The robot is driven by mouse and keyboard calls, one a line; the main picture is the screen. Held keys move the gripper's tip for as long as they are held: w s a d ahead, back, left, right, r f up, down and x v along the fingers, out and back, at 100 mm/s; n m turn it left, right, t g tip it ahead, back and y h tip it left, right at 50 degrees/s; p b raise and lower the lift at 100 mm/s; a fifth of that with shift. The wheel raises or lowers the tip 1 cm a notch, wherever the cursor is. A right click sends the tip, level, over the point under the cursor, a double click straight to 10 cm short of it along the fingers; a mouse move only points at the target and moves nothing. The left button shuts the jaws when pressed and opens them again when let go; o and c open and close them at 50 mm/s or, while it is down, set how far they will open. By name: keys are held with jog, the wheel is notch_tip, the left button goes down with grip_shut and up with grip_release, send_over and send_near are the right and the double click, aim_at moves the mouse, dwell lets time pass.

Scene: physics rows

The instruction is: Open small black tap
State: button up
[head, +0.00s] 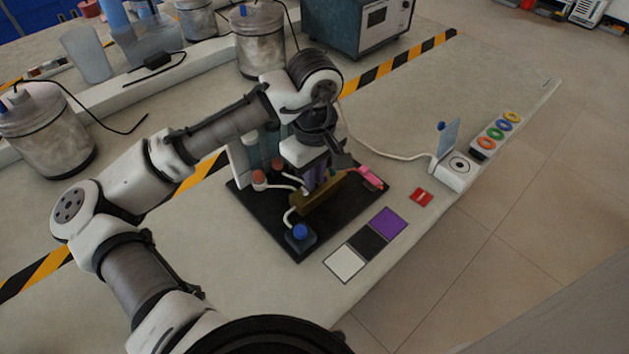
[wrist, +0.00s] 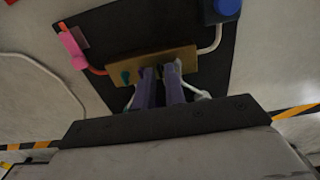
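A brass block (head: 318,195) with small fittings stands on a black board (head: 345,215). My gripper (head: 316,184) points down at this block and covers part of it. In the wrist view, the two purple fingers of my gripper (wrist: 161,72) reach the block (wrist: 192,57) with a narrow gap between them. I cannot tell whether something is held in that gap. A small teal fitting (wrist: 125,77) sits left of the fingers, and a pale fitting shows at the right fingertip. I cannot make out the small black tap; the fingers may hide it.
On the board are a blue-capped unit (head: 300,234), orange-red knobs (head: 259,177) and a pink part (head: 371,177). White, black and purple squares (head: 388,222) lie in front. A white device (head: 456,170) and coloured rings stand right. The table edge is beyond.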

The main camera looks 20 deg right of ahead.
jog(key=shift+f, duration=0.45)
jog(key=shift+r+p, duration=0.3)
jog(key=shift+p, duration=0.15)
dwell(0.3)
grip_shut()
jog(key=shift+r+n+p, duration=0.35)
jog(key=shift+n+p, duration=0.55)
jog(key=shift+p, duration=0.25)
jog(key=n+p, duration=0.3)
jog(key=n, duration=0.1)
jog(key=shift+f+n+p, duration=0.35)
jog(key=shift+n+p, duration=0.1)
jog(key=shift+n, duration=0.15)
